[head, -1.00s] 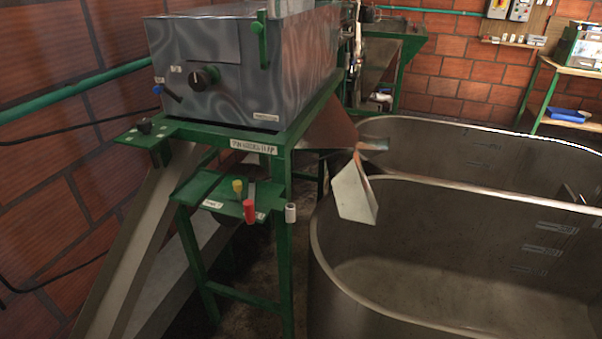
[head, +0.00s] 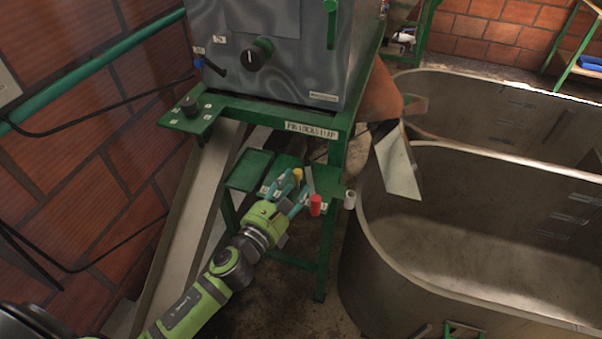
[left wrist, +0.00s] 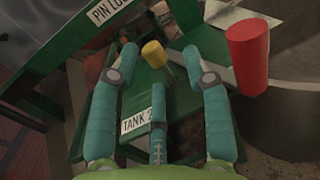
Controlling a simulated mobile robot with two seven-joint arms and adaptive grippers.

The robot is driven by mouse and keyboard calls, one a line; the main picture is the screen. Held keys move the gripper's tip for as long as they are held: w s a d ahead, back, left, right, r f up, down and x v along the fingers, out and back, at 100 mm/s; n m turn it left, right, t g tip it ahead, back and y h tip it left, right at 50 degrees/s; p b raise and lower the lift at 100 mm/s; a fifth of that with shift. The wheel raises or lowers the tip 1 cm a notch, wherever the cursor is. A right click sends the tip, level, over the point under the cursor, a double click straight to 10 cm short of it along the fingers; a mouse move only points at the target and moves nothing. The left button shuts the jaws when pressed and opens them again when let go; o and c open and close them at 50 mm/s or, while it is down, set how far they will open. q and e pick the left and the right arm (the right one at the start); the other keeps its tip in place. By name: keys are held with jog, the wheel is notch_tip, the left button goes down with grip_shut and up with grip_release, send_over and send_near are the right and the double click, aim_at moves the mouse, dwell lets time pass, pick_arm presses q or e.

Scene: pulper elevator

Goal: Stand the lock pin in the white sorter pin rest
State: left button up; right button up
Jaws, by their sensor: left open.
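My left gripper (head: 294,186) is open and reaches over the small green shelf (head: 249,171) below the grey machine. A yellow-topped pin (head: 297,174) stands at the shelf, by the fingertips. In the left wrist view the yellow top (left wrist: 153,53) shows between the spread fingers, beyond them, with no clear contact. A red cylinder-topped piece (head: 315,205) is just right of the fingers; it also shows in the left wrist view (left wrist: 247,55). A small white cylinder (head: 349,199), perhaps the white rest, sits at the shelf's right end. I cannot tell which coloured piece is the lock pin.
The grey machine (head: 285,55) stands on a green frame above the shelf. A large metal tank (head: 460,230) is close on the right, with a metal chute plate (head: 398,165) over its rim. A sloping trough and brick wall (head: 80,170) are on the left.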

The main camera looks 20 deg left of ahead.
aim_at(295, 177)
pick_arm(q)
jog(key=w, duration=0.1)
jog(key=w+p, duration=0.1)
jog(key=w, duration=0.2)
jog(key=shift+d+r, duration=0.2)
jog(key=shift+r, duration=0.05)
jog(key=shift+w+f, duration=0.1)
jog(key=shift+w, duration=0.1)
jog(key=shift+s, duration=0.15)
grip_shut()
pick_arm(e)
jog(key=shift+s+a+r, duration=0.2)
jog(key=shift+a+r, duration=0.5)
jog(key=shift+r, duration=0.2)
jog(key=shift+d, duration=0.1)
